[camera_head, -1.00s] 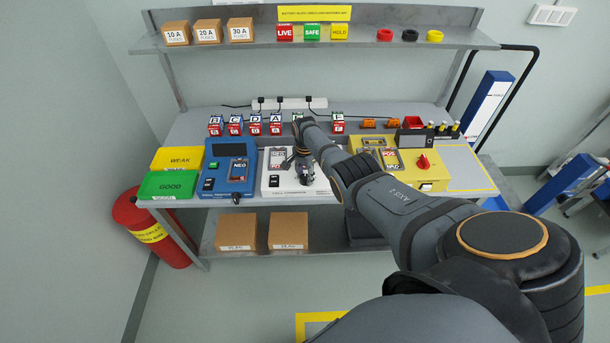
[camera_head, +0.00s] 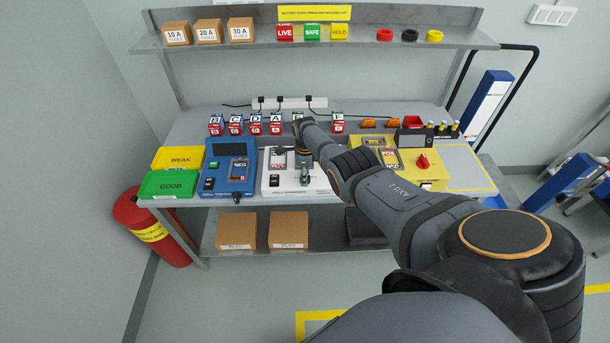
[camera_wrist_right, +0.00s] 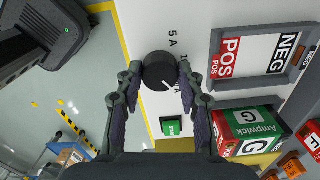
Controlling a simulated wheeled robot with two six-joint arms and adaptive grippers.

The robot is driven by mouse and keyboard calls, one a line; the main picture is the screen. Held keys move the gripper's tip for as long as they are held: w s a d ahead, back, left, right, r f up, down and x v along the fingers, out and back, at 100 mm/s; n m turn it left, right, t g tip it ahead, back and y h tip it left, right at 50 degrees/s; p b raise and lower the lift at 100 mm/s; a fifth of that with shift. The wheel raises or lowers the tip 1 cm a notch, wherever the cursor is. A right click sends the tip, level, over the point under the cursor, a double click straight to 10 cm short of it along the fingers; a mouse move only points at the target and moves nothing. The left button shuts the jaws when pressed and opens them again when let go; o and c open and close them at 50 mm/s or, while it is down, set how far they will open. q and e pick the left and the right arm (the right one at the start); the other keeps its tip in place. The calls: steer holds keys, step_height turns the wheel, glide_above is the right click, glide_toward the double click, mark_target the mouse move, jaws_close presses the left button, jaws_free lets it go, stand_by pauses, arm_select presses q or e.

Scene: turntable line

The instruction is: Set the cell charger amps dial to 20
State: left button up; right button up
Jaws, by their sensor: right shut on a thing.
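The white cell charger (camera_head: 270,191) stands on the bench between a blue and a yellow device. Its black round amps dial (camera_wrist_right: 156,69) shows in the right wrist view, with a white pointer line slanting to the lower right. Beside it I read "5 A" and part of a "10 A" mark; a further mark is partly hidden by a finger. My right gripper (camera_wrist_right: 158,78) is shut on the dial, one finger on each side. In the head view the right gripper (camera_head: 304,174) is over the charger's front. My left gripper is in neither view.
A green switch (camera_wrist_right: 171,126) and a POS/NEG bay (camera_wrist_right: 262,45) are close to the dial. The blue device (camera_head: 218,177) and yellow device (camera_head: 432,177) flank the charger. Lettered cells (camera_head: 235,124) line the back; the shelf (camera_head: 370,37) hangs above.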

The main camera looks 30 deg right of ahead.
steer(key=shift+m, duration=0.6)
steer(key=o, duration=1.2)
step_height(320, 180, up, 12)
